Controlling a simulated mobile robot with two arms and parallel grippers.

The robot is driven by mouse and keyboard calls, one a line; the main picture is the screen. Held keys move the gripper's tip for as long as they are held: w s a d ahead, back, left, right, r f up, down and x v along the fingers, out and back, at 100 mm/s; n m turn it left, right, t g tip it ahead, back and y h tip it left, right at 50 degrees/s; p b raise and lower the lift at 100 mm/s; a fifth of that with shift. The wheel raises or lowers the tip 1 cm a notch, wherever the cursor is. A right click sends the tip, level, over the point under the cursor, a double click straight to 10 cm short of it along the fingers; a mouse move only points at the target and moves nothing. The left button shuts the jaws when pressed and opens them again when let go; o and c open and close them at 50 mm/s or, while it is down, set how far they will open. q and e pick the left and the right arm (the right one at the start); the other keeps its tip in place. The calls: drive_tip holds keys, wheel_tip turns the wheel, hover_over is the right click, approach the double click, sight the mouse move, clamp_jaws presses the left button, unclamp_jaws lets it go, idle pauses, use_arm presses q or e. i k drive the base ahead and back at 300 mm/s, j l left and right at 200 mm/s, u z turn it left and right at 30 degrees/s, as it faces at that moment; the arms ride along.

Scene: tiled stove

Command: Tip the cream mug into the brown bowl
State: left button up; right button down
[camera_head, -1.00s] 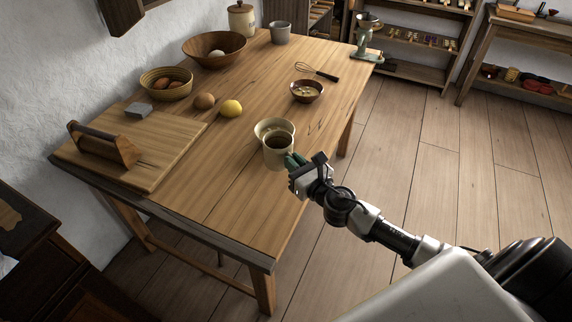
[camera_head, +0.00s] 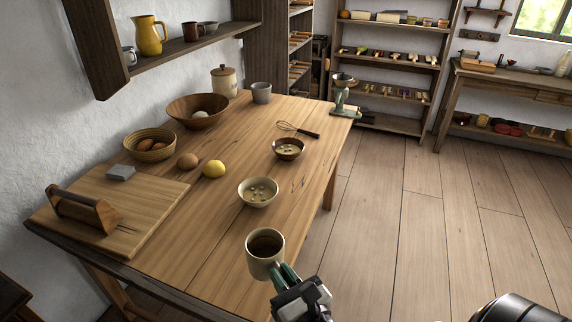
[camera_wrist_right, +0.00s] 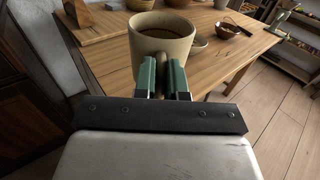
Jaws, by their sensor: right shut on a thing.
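The cream mug (camera_head: 257,265) is upright with dark brown contents, near the front right edge of the table in the head view. My right gripper (camera_head: 284,278) is shut on its handle. In the right wrist view the mug (camera_wrist_right: 160,45) stands just ahead of the green fingers (camera_wrist_right: 163,78). The small brown bowl (camera_head: 288,155) is farther back on the table, with pale bits inside; it also shows in the wrist view (camera_wrist_right: 228,32). The mug is apart from this bowl. My left gripper is in neither current view.
A cream bowl (camera_head: 258,201) with several pale pieces stands between mug and brown bowl. A grinder (camera_head: 344,98) stands at the far right corner.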

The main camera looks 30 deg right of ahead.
sight(288, 149)
drive_tip(key=i+l, duration=0.2)
drive_tip(key=l, duration=0.15)
drive_tip(key=i+l, duration=0.15)
drive_tip(key=l, duration=0.2)
drive_tip(key=i+l, duration=0.2)
drive_tip(key=l, duration=0.2)
drive_tip(key=i+l, duration=0.2)
drive_tip(key=l, duration=0.15)
drive_tip(key=i+l, duration=0.15)
drive_tip(key=l, duration=0.2)
